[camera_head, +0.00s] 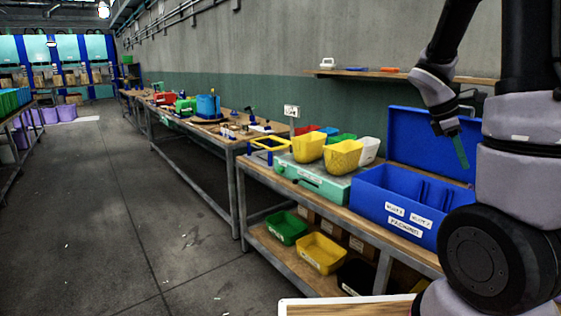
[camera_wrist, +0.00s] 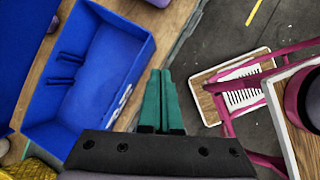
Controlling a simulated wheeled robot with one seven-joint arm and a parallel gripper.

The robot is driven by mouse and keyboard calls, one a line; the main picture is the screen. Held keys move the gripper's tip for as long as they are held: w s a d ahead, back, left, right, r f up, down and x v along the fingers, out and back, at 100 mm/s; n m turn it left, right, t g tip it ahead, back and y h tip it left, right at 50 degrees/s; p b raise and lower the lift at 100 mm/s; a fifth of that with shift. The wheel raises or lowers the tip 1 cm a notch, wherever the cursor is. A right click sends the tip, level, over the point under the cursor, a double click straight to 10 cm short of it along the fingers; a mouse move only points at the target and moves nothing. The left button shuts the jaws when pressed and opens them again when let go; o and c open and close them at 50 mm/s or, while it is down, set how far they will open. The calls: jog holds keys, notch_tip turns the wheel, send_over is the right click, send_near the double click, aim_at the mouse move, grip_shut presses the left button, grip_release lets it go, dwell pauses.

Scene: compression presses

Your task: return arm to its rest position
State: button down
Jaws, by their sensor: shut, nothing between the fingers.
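My gripper (camera_head: 461,152) hangs in front of the open lid of a blue box at the right of the head view, its green fingers pointing down. In the wrist view the green fingers of my gripper (camera_wrist: 160,75) lie side by side, shut with nothing between them. The blue box (camera_head: 372,198) stands on the workbench below and to the left, and its inside shows at the left of the wrist view (camera_wrist: 100,75). My gripper is apart from the box. My arm is bent at the right edge of the head view.
Yellow bins (camera_head: 343,157) stand on a pale green case (camera_head: 315,182) left of the blue box. The wooden workbench (camera_head: 262,166) has a lower shelf with green (camera_head: 287,228) and yellow bins. A wall shelf (camera_head: 400,75) is behind. The floor aisle (camera_head: 110,200) at left is clear.

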jog(key=s+a+r+m+t+y, duration=0.3)
jog(key=a+r+m, duration=0.4)
jog(key=a, duration=0.4)
jog(key=s+a+r+m+t+y, duration=0.4)
jog(key=s+a+r+m, duration=0.3)
jog(key=a+m, duration=0.2)
jog(key=shift+s+a+r+t+y, duration=0.15)
jog(key=shift+a+r+t+y, duration=0.15)
jog(key=shift+a+t, duration=0.75)
jog(key=shift+a, duration=0.1)
